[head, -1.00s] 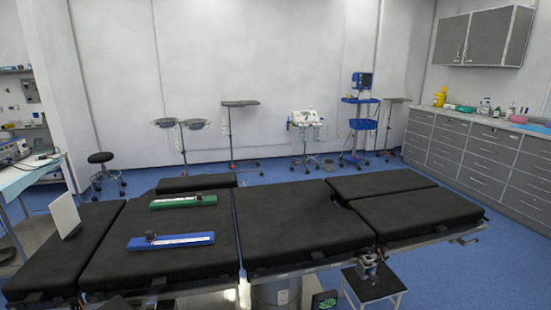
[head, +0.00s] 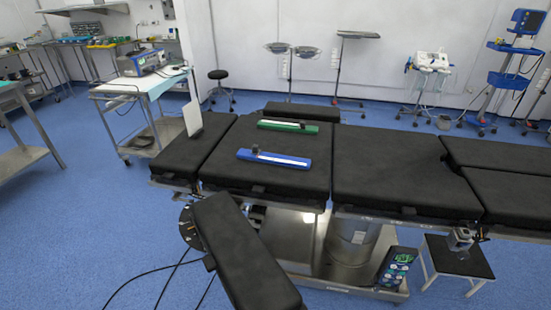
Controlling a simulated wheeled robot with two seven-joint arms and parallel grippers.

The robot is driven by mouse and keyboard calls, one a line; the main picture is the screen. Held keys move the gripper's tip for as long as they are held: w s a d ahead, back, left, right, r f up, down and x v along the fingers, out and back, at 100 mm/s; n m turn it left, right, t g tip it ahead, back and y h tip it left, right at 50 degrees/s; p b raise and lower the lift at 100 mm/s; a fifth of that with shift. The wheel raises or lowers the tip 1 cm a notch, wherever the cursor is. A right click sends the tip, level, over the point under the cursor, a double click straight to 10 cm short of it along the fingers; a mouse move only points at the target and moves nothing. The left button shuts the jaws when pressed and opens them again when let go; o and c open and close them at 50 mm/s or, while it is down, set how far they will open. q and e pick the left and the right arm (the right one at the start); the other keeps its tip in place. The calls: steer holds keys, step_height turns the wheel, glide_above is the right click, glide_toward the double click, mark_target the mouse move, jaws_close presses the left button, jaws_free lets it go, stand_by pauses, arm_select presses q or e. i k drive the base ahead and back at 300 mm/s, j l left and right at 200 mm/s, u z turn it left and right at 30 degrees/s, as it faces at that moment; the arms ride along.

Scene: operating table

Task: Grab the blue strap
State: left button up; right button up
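The blue strap (head: 274,159) lies flat on a black pad of the operating table (head: 395,178), a little left of the picture's middle. It has a pale strip along its top and a small dark block at its left end. A similar green strap (head: 287,126) lies just behind it on the same pad. Nothing touches the blue strap. Neither of my grippers can be seen in the head view.
A separate black pad (head: 238,250) juts toward me in front of the table, with cables on the floor to its left. A white panel (head: 193,117) stands at the table's left end. A small step stool (head: 458,257) stands front right. Blue floor (head: 70,210) is open at left.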

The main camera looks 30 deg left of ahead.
mark_target(293, 162)
steer(key=j+z, duration=0.35)
steer(key=j, duration=0.3)
steer(key=j+z, duration=0.3)
steer(key=j, duration=0.4)
steer(key=j+z, duration=0.35)
steer(key=j, duration=0.3)
steer(key=k+j+z, duration=0.15)
steer(key=j+z, duration=0.2)
steer(key=j, duration=0.25)
